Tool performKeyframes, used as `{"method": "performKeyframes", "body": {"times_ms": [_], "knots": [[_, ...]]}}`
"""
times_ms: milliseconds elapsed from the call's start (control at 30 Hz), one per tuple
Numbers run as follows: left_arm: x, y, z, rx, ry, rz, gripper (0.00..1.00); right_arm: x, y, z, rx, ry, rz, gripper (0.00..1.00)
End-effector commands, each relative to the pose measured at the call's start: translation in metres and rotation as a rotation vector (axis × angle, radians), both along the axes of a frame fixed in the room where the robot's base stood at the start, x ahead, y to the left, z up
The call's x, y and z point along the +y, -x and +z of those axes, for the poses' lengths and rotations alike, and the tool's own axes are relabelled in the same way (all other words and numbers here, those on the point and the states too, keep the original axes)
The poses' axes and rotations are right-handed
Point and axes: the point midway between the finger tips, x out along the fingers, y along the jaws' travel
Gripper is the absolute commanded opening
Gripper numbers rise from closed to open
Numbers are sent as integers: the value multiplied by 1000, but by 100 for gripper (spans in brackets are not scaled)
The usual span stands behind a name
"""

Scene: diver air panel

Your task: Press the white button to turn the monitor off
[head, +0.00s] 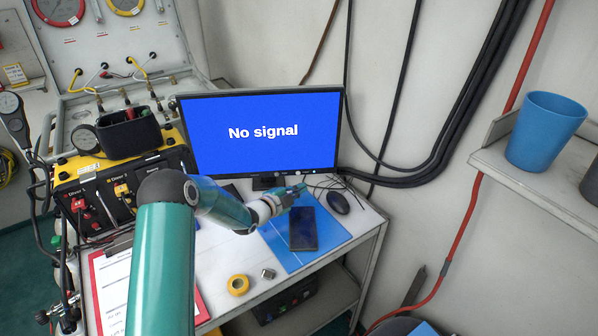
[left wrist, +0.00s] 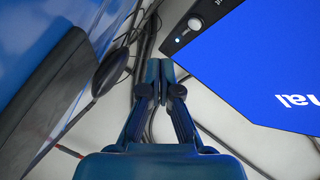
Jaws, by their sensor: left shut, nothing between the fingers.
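The monitor (head: 262,132) stands on the table with a blue "No signal" picture lit. It also shows, rotated, in the left wrist view (left wrist: 262,62). The white button (left wrist: 195,23) is a small round disc on the black bezel, near a corner of the screen, with a smaller light dot beside it. My left gripper (head: 301,188) is shut and empty, just below the monitor's lower right edge in the head view. In the left wrist view its closed fingertips (left wrist: 160,62) are apart from the button, which lies up and to the right of them. My right gripper is not in view.
A blue mat (head: 279,244) with a dark phone (head: 303,229) lies under the gripper, a black mouse (head: 339,203) beside it. Yellow tape (head: 238,285) and a clipboard (head: 101,282) lie nearer. Cables hang behind. A shelf with a blue cup (head: 543,132) is at right.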

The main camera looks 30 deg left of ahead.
Motion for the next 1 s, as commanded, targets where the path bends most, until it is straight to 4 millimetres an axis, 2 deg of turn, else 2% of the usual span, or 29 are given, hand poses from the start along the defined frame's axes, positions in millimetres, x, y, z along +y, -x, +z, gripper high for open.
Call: {"method": "performKeyframes", "body": {"times_ms": [67, 100, 333, 1000], "knots": [[8, -8, 1, 1, -2, 2, 0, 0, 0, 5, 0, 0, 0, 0], [10, -12, -4, -2, -1, 1, 0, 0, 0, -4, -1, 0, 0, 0], [21, -25, -2, 0, -1, 1, 0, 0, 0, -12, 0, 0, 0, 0], [23, -27, 0, 1, 1, 1, 0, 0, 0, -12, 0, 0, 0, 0]]}}
